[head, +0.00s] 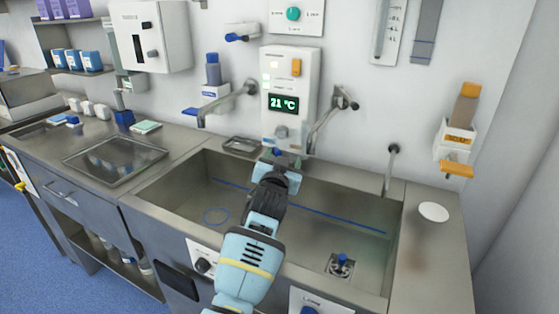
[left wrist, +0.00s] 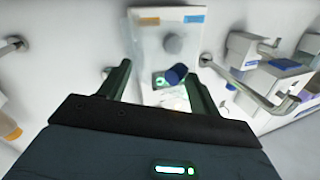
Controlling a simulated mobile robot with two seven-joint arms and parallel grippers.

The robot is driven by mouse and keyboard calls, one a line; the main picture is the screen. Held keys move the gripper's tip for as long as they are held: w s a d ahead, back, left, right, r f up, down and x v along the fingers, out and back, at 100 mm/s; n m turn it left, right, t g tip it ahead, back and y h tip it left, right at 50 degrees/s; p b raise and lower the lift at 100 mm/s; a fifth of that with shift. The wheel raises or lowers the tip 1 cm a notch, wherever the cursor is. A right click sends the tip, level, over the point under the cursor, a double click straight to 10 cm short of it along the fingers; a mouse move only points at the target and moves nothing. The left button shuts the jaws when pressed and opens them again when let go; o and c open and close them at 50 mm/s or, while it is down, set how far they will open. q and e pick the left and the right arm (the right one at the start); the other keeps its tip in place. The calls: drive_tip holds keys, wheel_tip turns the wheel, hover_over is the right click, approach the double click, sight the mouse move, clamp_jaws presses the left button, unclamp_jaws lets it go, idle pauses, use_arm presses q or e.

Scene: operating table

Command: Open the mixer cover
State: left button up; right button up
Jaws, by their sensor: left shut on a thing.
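The mixer is a white wall unit (head: 290,62) above the sink, with a green 21 °C display (head: 283,103) and an orange tab (head: 296,67). It also shows in the left wrist view (left wrist: 150,45), with a grey round knob (left wrist: 173,44). My left gripper (head: 278,160) is at the unit's lower end, over the sink's back edge. It is shut on a small blue knob (left wrist: 176,74), which shows between its fingers in the left wrist view. Whether the cover is open at all, I cannot tell. My right gripper is not in view.
Metal taps flank the unit, left (head: 235,98) and right (head: 325,118). The sink (head: 190,190) lies below. A blue-topped dispenser (head: 213,75) hangs left on the wall. A white disc (head: 433,212) lies on the right counter. The sink basin is mostly clear.

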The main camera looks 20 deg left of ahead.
use_arm(q)
drive_tip(key=shift+d+r, duration=0.65)
drive_tip(key=shift+d, duration=0.15)
drive_tip(key=shift+c, duration=0.4)
drive_tip(key=shift+s+d, duration=0.15)
drive_tip(key=shift+s, duration=0.45)
drive_tip(key=shift+s+a+f+p, duration=0.1)
drive_tip(key=shift+s+f+p, duration=0.1)
drive_tip(key=shift+s, duration=0.9)
drive_tip(key=shift+s+a+f+p, duration=0.1)
drive_tip(key=shift+s+f, duration=0.1)
drive_tip(key=shift+s, duration=0.85)
drive_tip(key=shift+s+a+f+p, duration=0.1)
drive_tip(key=shift+s+f+p, duration=0.1)
drive_tip(key=shift+s, duration=0.9)
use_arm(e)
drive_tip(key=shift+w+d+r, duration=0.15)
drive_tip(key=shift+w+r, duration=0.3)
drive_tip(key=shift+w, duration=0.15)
